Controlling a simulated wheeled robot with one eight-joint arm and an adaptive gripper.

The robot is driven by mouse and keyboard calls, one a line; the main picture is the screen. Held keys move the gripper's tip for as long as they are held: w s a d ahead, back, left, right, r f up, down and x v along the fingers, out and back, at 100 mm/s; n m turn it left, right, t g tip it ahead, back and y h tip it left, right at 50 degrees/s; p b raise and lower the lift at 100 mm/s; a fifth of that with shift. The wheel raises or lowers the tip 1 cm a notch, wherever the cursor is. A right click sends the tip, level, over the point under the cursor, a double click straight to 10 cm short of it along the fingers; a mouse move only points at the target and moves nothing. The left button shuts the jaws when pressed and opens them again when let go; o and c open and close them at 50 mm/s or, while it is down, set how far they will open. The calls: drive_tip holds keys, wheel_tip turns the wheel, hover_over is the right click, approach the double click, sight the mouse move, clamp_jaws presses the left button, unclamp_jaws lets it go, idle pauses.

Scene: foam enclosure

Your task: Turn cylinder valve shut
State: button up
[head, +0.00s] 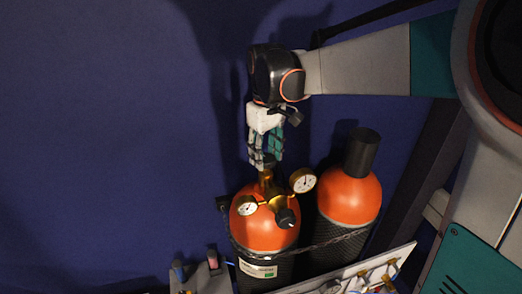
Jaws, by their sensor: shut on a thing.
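Two cylinders with orange tops and dark bodies stand side by side at the lower middle of the head view. The left cylinder (262,232) carries a brass valve (266,181) with two round gauges (303,181) and a black knob (286,218). My gripper (264,161) points down over the top of this valve, with its fingers shut on the valve's handwheel, which is mostly hidden between them. The right cylinder (349,197) has a black cap (362,152) and no gauges.
A chain (318,245) runs across the front of both cylinders. A white panel with brass fittings (362,274) is at the lower right, and a grey holder with tools (200,278) is at the lower left. The dark blue wall (100,130) is bare on the left.

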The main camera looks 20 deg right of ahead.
sight(266, 158)
drive_tip(key=m+b, duration=0.1)
drive_tip(key=m, duration=0.1)
drive_tip(key=shift+m, duration=0.4)
drive_tip(key=o, duration=1.1)
drive_tip(key=shift+c, duration=0.2)
wheel_tip(266, 158, up, 12)
